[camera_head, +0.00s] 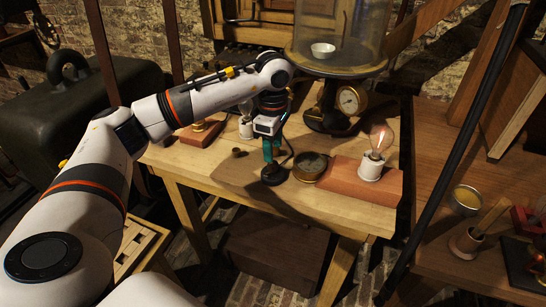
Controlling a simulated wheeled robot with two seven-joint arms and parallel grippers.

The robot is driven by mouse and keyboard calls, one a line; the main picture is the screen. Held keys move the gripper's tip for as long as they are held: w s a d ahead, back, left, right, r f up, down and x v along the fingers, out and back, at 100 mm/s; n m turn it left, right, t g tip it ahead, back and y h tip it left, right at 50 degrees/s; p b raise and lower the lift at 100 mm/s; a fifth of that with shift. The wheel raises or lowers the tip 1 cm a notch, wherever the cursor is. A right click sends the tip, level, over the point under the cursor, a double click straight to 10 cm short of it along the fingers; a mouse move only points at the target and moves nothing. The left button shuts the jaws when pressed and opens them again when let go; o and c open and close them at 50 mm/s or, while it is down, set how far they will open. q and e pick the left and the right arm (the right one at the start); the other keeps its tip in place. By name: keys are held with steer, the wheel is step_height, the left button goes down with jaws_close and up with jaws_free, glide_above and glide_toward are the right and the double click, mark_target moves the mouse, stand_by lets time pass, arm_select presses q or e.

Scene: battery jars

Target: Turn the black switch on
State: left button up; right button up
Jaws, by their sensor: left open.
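My left arm reaches in from the left and bends down over the wooden table. My left gripper (271,155), with teal fingers, points down and is open. Just below its fingertips is a small black round-based thing (274,175), which looks like the black switch. The gripper covers its upper part, so its lever position and any contact are unclear. To its right are a round brass gauge (310,166) and a clear bulb (381,139) in a white socket on a reddish wooden block (345,178). My right gripper is out of view.
The wooden table (335,213) has bare room along its front edge. A glass jar (340,35) on a dark stand with a dial (351,100) rises behind. Another bulb (246,127) stands behind the gripper. A dark pole (462,135) slants at right, before a side bench.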

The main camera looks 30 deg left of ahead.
mark_target(273, 163)
arm_select(q)
step_height(273, 163, up, 7)
stand_by(0.3)
stand_by(0.4)
